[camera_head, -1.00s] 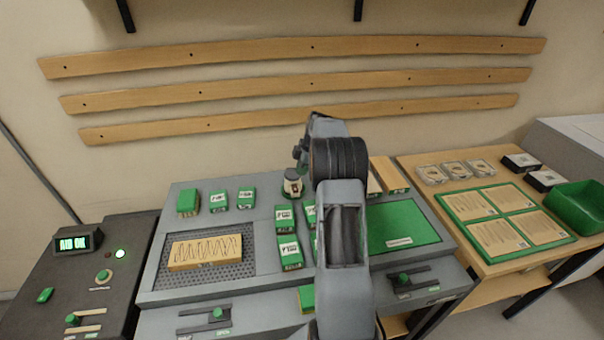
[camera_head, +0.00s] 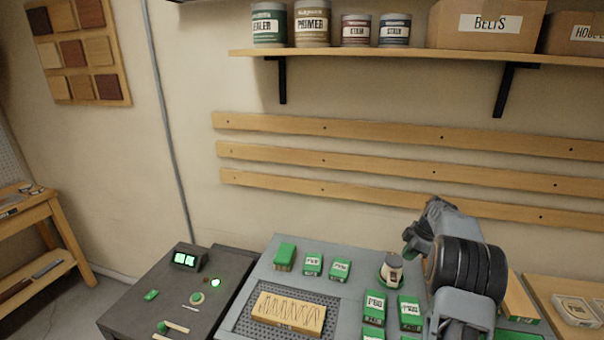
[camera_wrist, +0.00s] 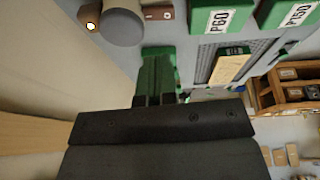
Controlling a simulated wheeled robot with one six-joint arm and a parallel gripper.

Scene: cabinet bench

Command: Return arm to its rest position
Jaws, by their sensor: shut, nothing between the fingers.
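My arm (camera_head: 462,268) shows at the lower right of the head view, raised over the grey bench. Its gripper end is turned away there and mostly hidden by the arm. In the wrist view my gripper (camera_wrist: 155,100) shows as a dark bar with short fingers close together. It is shut and holds nothing. Green shapes stand just beyond the fingertips in that view; I cannot tell how far away they are.
The bench (camera_head: 262,272) carries a wooden block with wavy lines (camera_head: 290,311), a green block (camera_head: 285,256), labelled green boxes (camera_head: 375,307) and a small jar (camera_head: 391,268). A dark control box (camera_head: 150,300) stands left. A shelf (camera_head: 400,57) with cans is above.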

